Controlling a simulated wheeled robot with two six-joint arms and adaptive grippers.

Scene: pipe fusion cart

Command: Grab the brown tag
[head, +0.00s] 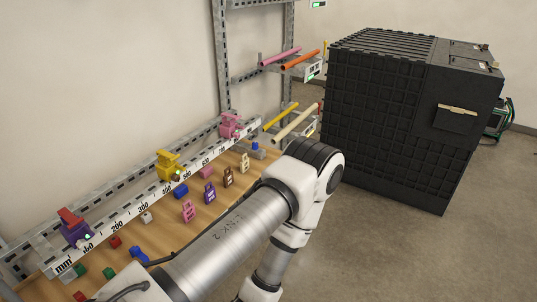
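The brown tag (228,177) stands on the wooden shelf board, in a row with other tags of the same shape. A cream tag (244,163) is behind it to the right, and a purple tag (210,193) and a pink tag (188,211) are nearer, to the left. One of my arms crosses the lower middle of the head view, passing to the right of the tags. Its elbow bends down, away from the board. Neither of my grippers is in view.
The wooden board (165,222) also holds several small coloured blocks. A ruler rail (140,199) with purple, yellow and pink clamps runs behind. Coloured pipes rest on rack arms beyond. A large black cabinet (385,110) stands at right; the floor in front of it is clear.

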